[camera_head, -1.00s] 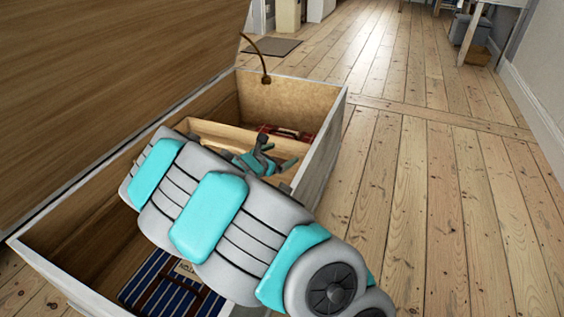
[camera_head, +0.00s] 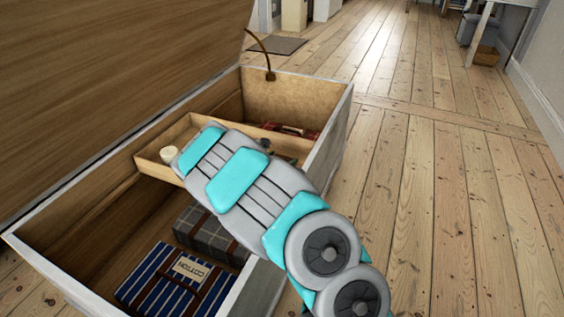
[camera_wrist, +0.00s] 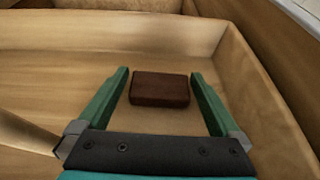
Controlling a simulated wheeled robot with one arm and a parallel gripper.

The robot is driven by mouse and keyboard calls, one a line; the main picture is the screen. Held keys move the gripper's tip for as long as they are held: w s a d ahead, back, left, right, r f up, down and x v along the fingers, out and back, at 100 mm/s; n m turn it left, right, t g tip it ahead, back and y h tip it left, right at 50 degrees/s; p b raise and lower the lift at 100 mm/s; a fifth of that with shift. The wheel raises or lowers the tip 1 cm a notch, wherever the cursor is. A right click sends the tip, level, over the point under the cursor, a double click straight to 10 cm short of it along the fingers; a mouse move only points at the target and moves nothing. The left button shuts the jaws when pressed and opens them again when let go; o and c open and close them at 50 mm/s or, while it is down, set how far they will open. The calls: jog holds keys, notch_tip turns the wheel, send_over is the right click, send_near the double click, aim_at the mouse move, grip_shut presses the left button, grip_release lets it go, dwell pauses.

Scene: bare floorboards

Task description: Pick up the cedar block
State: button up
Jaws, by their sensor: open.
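The cedar block is most likely the reddish-brown block (camera_wrist: 160,89) lying on the floor of a light wooden tray (camera_wrist: 110,38) in the wrist view. My gripper (camera_wrist: 159,76) is open there, with one green finger to the left of the block and one to the right. The fingers are apart from the block as far as I can see. In the head view the tray (camera_head: 150,152) sits high inside an open chest (camera_head: 332,118), and my arm hides the block and most of my gripper.
A white roll or candle (camera_head: 169,154) stands at the tray's left end. A grey plaid bundle (camera_head: 212,234) and a blue striped bundle with a label (camera_head: 172,284) lie on the chest's bottom. The raised lid (camera_head: 110,80) stands on the left.

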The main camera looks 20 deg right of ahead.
jog(key=shift+d, duration=0.1)
jog(key=c, duration=1.1)
jog(key=shift+o, duration=0.2)
jog(key=shift+r, duration=0.1)
